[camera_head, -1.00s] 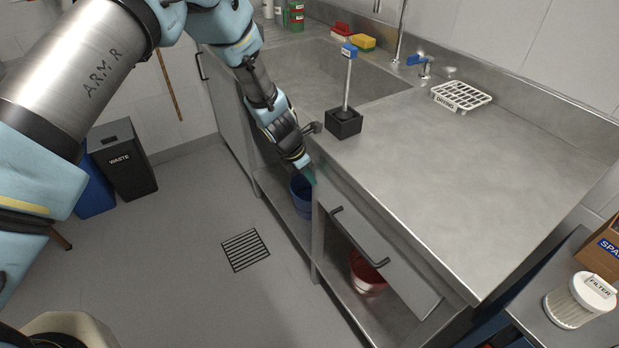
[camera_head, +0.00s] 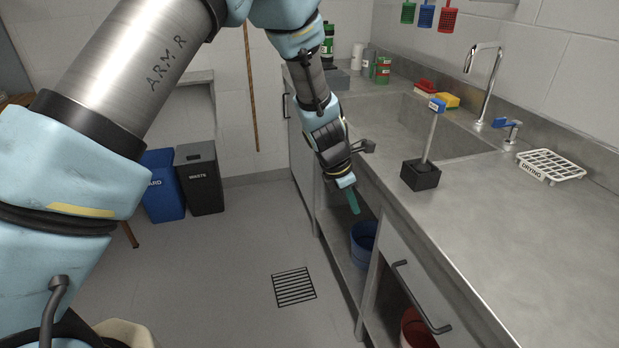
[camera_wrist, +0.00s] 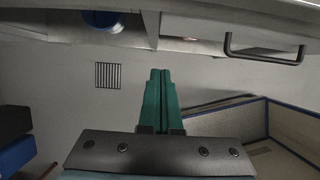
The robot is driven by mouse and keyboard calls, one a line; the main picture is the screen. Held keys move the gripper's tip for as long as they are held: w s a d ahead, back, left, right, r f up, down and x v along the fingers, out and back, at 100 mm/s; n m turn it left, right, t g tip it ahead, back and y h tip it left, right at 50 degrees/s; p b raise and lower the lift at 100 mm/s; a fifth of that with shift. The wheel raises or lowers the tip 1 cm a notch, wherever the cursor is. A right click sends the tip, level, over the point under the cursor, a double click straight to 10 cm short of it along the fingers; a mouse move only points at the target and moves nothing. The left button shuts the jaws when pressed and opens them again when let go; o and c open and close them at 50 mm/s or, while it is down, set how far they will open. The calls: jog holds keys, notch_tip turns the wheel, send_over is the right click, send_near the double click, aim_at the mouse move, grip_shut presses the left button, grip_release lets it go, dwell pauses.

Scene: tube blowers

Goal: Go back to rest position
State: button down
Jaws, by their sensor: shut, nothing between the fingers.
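My gripper (camera_head: 354,200) hangs in front of the steel sink counter, below its front edge. Its green fingers point down. In the wrist view the two green fingers (camera_wrist: 160,88) lie side by side and touch, with nothing between them. My arm reaches across the upper left of the head view, with its elbow raised. In the head view the fingers sit a little left of and above the blue bucket (camera_head: 363,243) on the lower shelf.
The steel counter (camera_head: 500,235) holds a black block with an upright blue-topped rod (camera_head: 421,175) and a white drying rack (camera_head: 550,165). A drawer handle (camera_head: 420,297) juts out. A red bucket (camera_head: 416,328) sits below. Waste bins (camera_head: 200,180) stand behind. The floor near the drain (camera_head: 294,287) is clear.

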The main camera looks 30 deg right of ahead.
jog(key=w+a+r+m+t, duration=0.1)
jog(key=w+a+r+m, duration=0.3)
jog(key=a, duration=0.5)
jog(key=w+a+r+m+y, duration=0.1)
jog(key=w+a+r, duration=0.2)
jog(key=w+a, duration=0.35)
jog(key=w+a+r+m+t, duration=0.1)
jog(key=w+a+r+m, duration=0.25)
jog(key=a, duration=0.75)
jog(key=s+a+r+m+y, duration=0.1)
jog(key=s+a+r+m, duration=0.1)
jog(key=a, duration=1)
jog(key=s+a+r+m+t+y, duration=0.1)
jog(key=a+m, duration=0.4)
jog(key=a, duration=0.6)
notch_tip(320, 180, up, 2)
jog(key=shift+s+a+y, duration=0.4)
jog(key=shift+s+y, duration=0.1)
jog(key=shift+s, duration=0.6)
